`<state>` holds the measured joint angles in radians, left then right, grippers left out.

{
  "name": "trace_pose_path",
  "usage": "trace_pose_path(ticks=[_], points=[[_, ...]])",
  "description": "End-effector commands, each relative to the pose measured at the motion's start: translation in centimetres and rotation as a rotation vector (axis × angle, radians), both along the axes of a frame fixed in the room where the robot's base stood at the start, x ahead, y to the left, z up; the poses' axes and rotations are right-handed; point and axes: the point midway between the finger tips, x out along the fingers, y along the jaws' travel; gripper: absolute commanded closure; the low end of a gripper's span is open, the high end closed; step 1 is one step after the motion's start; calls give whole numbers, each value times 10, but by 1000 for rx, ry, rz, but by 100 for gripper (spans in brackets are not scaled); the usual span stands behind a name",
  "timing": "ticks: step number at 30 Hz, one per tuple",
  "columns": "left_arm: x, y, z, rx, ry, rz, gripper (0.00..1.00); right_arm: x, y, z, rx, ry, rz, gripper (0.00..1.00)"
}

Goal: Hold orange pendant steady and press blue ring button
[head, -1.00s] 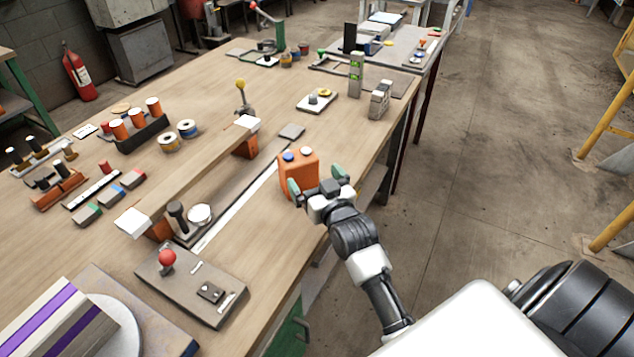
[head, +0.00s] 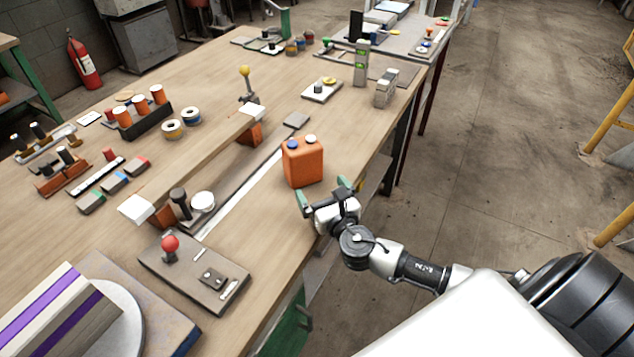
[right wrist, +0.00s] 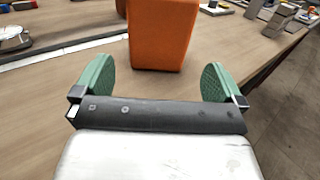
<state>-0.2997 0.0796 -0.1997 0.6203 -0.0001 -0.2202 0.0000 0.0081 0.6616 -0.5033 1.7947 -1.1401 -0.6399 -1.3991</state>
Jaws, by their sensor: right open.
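The orange pendant (head: 303,165) is a box standing upright near the right edge of the wooden table. On its top are a blue ring button (head: 292,145) and a white one (head: 310,139). My right gripper (head: 330,192) is open, just in front of the pendant at the table edge, with green finger pads. In the right wrist view the pendant (right wrist: 162,35) stands ahead, beyond and between the two fingertips (right wrist: 158,80), with bare table between. Its top is cut off there. Nothing is in the jaws. My left gripper is not in view.
A grey box with a red knob (head: 170,243) lies at the front left. A long wooden beam (head: 195,165) runs left of the pendant. A grey-white block (head: 386,88) and a green-lit post (head: 361,62) stand beyond it. Bare table surrounds the pendant.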

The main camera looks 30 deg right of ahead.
Motion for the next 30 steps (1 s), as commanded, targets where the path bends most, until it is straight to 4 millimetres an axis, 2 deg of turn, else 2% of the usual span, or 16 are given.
trace_pose_path(ticks=[16,21,30], points=[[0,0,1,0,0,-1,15,87,-8,0,8,-1,-1,0],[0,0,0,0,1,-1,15,101,-9,0,8,0,0,0],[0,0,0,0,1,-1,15,104,-9,0,8,1,1,0]])
